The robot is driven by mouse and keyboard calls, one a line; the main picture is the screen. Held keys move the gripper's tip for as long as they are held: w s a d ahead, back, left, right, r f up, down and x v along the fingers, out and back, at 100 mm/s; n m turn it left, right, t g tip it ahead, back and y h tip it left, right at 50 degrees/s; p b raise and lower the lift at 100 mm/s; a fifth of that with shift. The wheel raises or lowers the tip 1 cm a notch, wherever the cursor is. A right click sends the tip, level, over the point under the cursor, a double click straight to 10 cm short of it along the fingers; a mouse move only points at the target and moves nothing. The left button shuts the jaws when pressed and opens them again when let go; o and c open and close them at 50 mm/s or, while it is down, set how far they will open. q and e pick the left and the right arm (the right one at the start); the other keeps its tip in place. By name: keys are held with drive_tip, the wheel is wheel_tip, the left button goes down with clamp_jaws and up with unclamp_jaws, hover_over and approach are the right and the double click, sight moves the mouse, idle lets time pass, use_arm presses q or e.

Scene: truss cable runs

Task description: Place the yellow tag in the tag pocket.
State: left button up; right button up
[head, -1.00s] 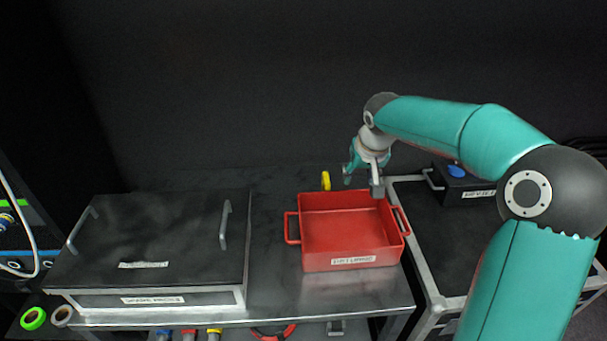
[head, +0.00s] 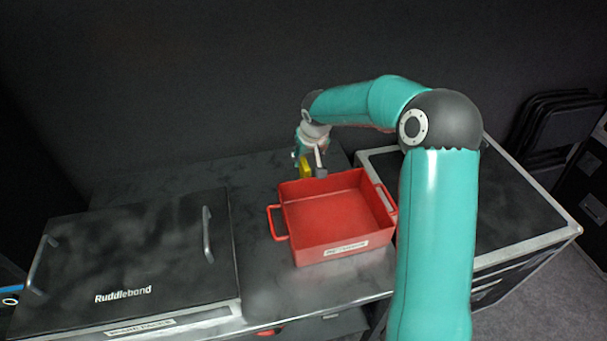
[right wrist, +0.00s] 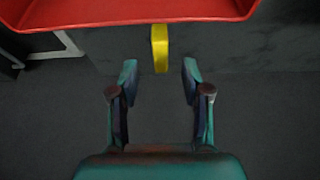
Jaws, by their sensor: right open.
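The yellow tag (head: 306,168) stands upright at the back edge of the red tray, near its back left corner. It also shows in the right wrist view (right wrist: 159,48), below the tray's rim. My right gripper (head: 313,171) is right at the tag in the head view. In the right wrist view, its open fingers (right wrist: 159,70) sit either side of the tag's line, with the tag just beyond the tips and a gap on both sides. I cannot make out a tag pocket. My left gripper is not in view.
The red tray (head: 328,253) is empty and sits on the dark bench (head: 255,230). A black lidded case (head: 130,255) with handles is to its left. A metal-edged case (head: 510,215) stands at the right, partly behind my arm. Folded black chairs (head: 550,125) are at the far right.

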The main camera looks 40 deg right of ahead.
sight(305, 166)
drive_tip(key=shift+x, duration=1.1)
drive_tip(key=shift+p+x, duration=0.9)
drive_tip(key=shift+x, duration=1.8)
drive_tip(key=shift+a, duration=0.15)
clamp_jaws()
